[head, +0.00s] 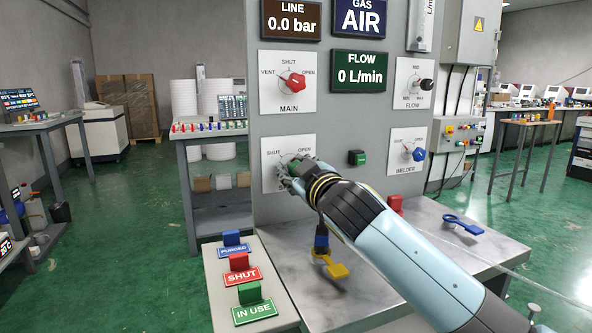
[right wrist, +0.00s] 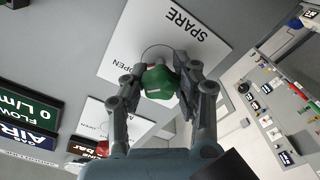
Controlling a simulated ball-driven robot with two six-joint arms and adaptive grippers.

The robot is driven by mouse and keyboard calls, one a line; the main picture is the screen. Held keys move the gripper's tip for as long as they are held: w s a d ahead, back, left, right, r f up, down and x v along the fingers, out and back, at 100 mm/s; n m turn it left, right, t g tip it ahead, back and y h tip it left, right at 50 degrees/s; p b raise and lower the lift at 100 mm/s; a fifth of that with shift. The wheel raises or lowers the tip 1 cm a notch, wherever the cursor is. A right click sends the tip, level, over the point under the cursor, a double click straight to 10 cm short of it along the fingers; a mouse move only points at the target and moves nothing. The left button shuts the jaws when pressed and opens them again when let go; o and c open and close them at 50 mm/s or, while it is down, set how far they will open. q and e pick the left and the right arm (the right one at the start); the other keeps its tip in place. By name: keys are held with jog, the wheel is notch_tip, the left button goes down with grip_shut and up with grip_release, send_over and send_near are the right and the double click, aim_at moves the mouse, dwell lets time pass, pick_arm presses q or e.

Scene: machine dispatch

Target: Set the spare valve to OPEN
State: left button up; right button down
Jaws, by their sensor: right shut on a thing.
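The spare valve's white plate (head: 287,142) is at the lower left of the grey panel, with SHUT and OPEN marked; its SPARE label shows on the plate in the right wrist view (right wrist: 150,25). The valve's green knob (right wrist: 161,82) sits between the fingers of my right gripper (right wrist: 158,84). In the head view, my right gripper (head: 293,172) covers the knob and part of the plate. It is shut on the knob. The knob's exact setting is hard to tell. My left gripper is not in view.
The MAIN valve's red knob (head: 293,82) is above, and the WELDER blue knob (head: 412,152) is to the right. A metal bench (head: 300,285) below holds a yellow tag (head: 330,265) and a blue tag (head: 462,224). Signs PURGED, SHUT and IN USE (head: 254,311) stand at left.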

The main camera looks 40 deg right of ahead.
jog(key=shift+f, duration=0.2)
jog(key=c, duration=0.9)
grip_release()
jog(key=shift+r, duration=0.15)
jog(key=shift+c, duration=0.2)
jog(key=shift+s, duration=0.1)
jog(key=v, duration=1.2)
jog(key=shift+a, duration=0.1)
